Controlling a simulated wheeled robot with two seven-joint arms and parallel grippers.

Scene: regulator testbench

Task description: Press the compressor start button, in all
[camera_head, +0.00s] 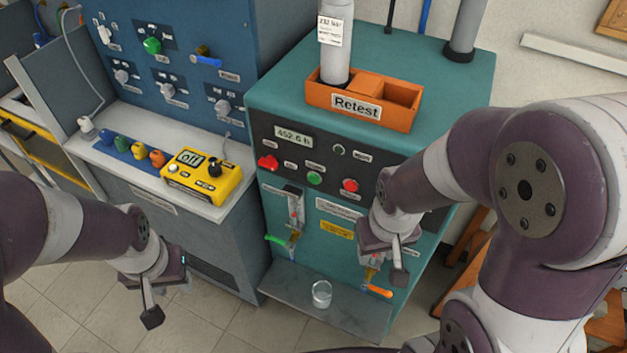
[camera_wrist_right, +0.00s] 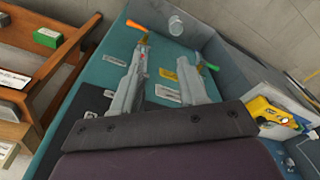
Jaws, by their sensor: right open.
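The teal compressor cabinet (camera_head: 262,215) stands in the middle of the head view. Its dark front panel carries a green button (camera_head: 314,178), a red button (camera_head: 350,185) to its right and a red knob (camera_head: 268,162) to its left. The button labels are too small to read. My right gripper (camera_head: 386,268) is open and empty in front of the cabinet, below and right of the green button. Its two fingers (camera_wrist_right: 163,60) show apart in the right wrist view. My left gripper (camera_head: 168,302) hangs over the floor left of the cabinet, empty, its fingers apart.
An orange "Retest" bin (camera_head: 358,112) holding a grey cylinder (camera_head: 336,50) sits on the cabinet. A glass (camera_head: 322,294) stands on the lower shelf (camera_head: 345,316). A yellow meter (camera_head: 203,176) lies on the left bench. Valves with green and orange handles (camera_head: 378,291) jut from the front.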

